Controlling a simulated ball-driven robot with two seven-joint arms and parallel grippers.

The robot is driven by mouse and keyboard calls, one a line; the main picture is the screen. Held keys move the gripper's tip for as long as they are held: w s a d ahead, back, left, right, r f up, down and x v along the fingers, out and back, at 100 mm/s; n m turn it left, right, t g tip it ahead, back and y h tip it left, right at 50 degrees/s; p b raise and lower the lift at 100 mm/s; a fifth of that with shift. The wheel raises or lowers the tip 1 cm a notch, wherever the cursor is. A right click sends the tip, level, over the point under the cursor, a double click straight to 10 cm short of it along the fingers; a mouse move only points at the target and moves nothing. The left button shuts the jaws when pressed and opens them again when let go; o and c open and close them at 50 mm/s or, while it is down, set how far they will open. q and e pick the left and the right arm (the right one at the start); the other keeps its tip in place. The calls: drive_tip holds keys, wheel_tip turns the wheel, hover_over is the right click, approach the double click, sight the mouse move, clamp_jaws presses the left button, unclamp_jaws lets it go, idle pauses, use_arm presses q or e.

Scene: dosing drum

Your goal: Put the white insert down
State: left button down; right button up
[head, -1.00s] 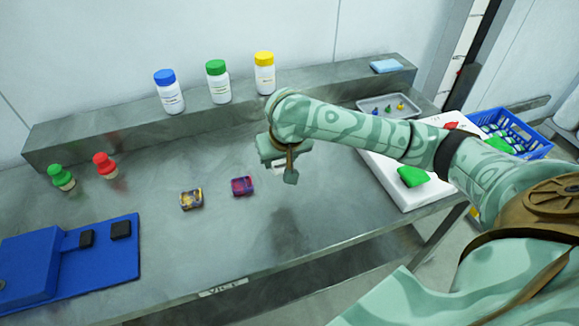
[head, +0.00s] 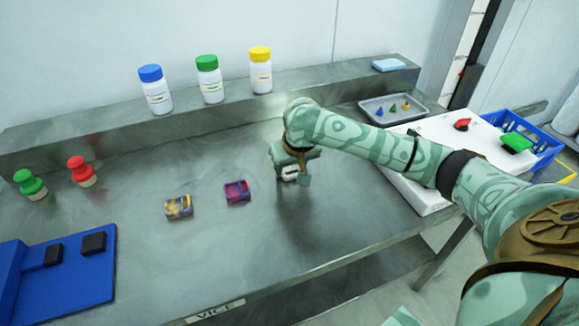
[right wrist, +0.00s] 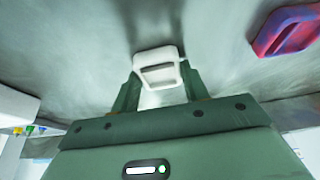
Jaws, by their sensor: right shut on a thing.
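The white insert (right wrist: 158,68) shows between the fingertips of my right gripper (right wrist: 160,85) in the right wrist view. It is a small white block with a dark slot in its face. In the head view the right gripper (head: 291,178) is over the middle of the steel bench, shut on the insert (head: 290,174), which is partly hidden by the fingers. It is close to the bench top; I cannot tell whether it touches. My left gripper is not in view.
A purple-red insert (head: 237,192) and a yellow-grey insert (head: 178,207) lie left of the gripper. A blue fixture (head: 70,295) is at the front left. A white board (head: 425,195) and a grey tray (head: 393,108) are at the right. Bench in front is clear.

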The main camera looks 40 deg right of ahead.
drive_tip(key=o, duration=0.6)
drive_tip(key=shift+c, duration=0.2)
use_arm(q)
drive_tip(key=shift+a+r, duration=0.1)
use_arm(e)
drive_tip(key=o, duration=0.4)
drive_tip(key=shift+f, duration=0.1)
drive_tip(key=shift+r, duration=0.2)
use_arm(q)
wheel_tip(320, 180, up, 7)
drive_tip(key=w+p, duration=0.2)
drive_tip(key=p, duration=0.5)
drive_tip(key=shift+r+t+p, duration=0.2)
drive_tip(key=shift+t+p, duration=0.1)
drive_tip(key=shift+p, duration=0.1)
use_arm(e)
drive_tip(key=v, duration=1.2)
drive_tip(key=shift+s+f, duration=0.15)
